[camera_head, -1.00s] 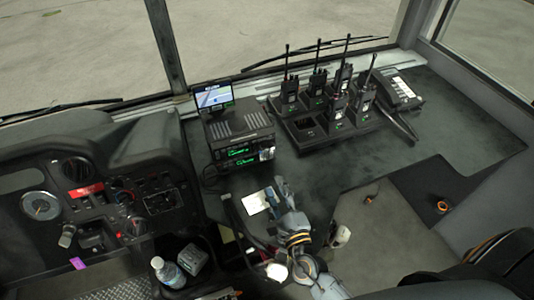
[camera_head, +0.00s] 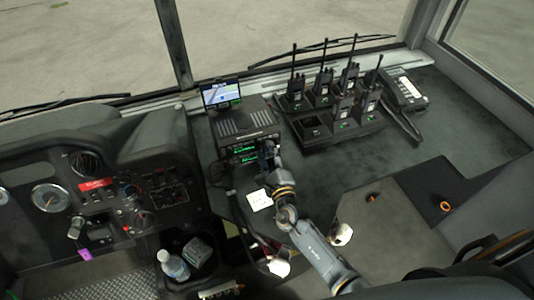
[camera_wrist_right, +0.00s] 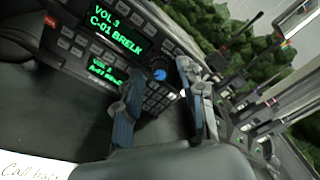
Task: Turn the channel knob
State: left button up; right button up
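The radio (camera_head: 247,148) stands on the dash, its green displays lit; the upper one reads "VOL.3" and "C-01 BRELK" in the right wrist view (camera_wrist_right: 118,28). A round knob with a blue face (camera_wrist_right: 159,75) sits right of the displays; no label shows that it is the channel knob. My right gripper (camera_head: 270,158) is at the right end of the radio's front. In the wrist view my right gripper (camera_wrist_right: 162,103) is open, its blue-grey fingers apart, with the knob beyond the gap between them. Contact is not visible. My left gripper is out of view.
A small screen (camera_head: 221,94) sits above the radio. A white note (camera_head: 259,200) lies in front. A bottle (camera_head: 173,265) stands lower left.

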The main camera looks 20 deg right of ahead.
grip_shut()
jog(key=m+b, duration=0.1)
jog(key=m, duration=0.4)
jog(key=shift+f+m+b, duration=0.1)
jog(key=shift+m+b, duration=0.25)
jog(key=shift+m, duration=0.05)
jog(key=m+b, duration=0.2)
jog(key=m, duration=0.4)
jog(key=shift+y, duration=0.4)
jog(key=m+b, duration=0.1)
jog(key=m, duration=0.2)
jog(key=shift+m+g, duration=0.3)
jog(key=m+b, duration=0.1)
jog(key=m, duration=0.2)
jog(key=m+b, duration=0.1)
jog(key=m, duration=0.2)
jog(key=shift+m+y, duration=0.3)
jog(key=shift+m, duration=0.1)
jog(key=shift+m+b, duration=0.4)
jog(key=shift+m, duration=1.4)
